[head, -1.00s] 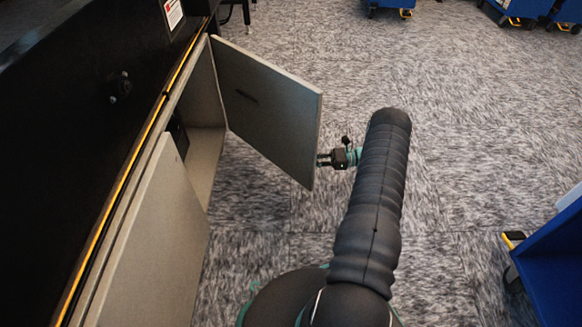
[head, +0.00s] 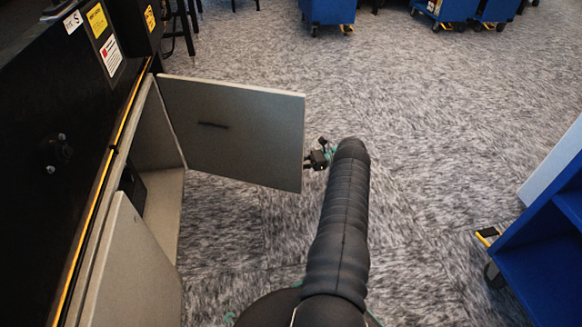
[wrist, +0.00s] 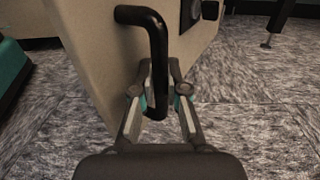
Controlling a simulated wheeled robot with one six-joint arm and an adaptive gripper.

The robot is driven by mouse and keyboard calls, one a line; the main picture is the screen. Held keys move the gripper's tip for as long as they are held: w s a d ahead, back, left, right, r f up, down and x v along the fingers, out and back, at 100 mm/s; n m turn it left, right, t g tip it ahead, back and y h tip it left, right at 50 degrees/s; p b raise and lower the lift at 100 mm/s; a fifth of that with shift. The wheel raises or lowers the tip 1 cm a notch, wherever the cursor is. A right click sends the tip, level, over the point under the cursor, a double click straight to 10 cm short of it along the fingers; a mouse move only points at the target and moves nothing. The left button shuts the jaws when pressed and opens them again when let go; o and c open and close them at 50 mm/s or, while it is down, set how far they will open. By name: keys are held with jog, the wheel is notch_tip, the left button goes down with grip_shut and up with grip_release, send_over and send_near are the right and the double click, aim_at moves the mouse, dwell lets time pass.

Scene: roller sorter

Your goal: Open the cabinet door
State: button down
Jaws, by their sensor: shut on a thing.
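The grey-beige cabinet door (head: 235,130) stands wide open in the head view, swung out from its hinge side at the left. Its inner face shows, with a short dark mark on it. In the wrist view the door panel (wrist: 95,60) fills the upper left, with a black bent handle (wrist: 157,50). My gripper (wrist: 160,85) is shut on the lower part of this handle. In the head view my gripper (head: 317,157) is beside the door's free edge, and the handle is hidden behind the panel.
The open cabinet interior (head: 160,195) shows at the left, above a second door panel (head: 130,270) in front. A blue cart (head: 545,240) stands at the right. More blue carts (head: 325,10) stand at the back. The carpet between is clear.

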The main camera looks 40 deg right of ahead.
jog(key=shift+d, duration=0.15)
jog(key=c, duration=1.2)
grip_release()
jog(key=shift+s+d, duration=0.1)
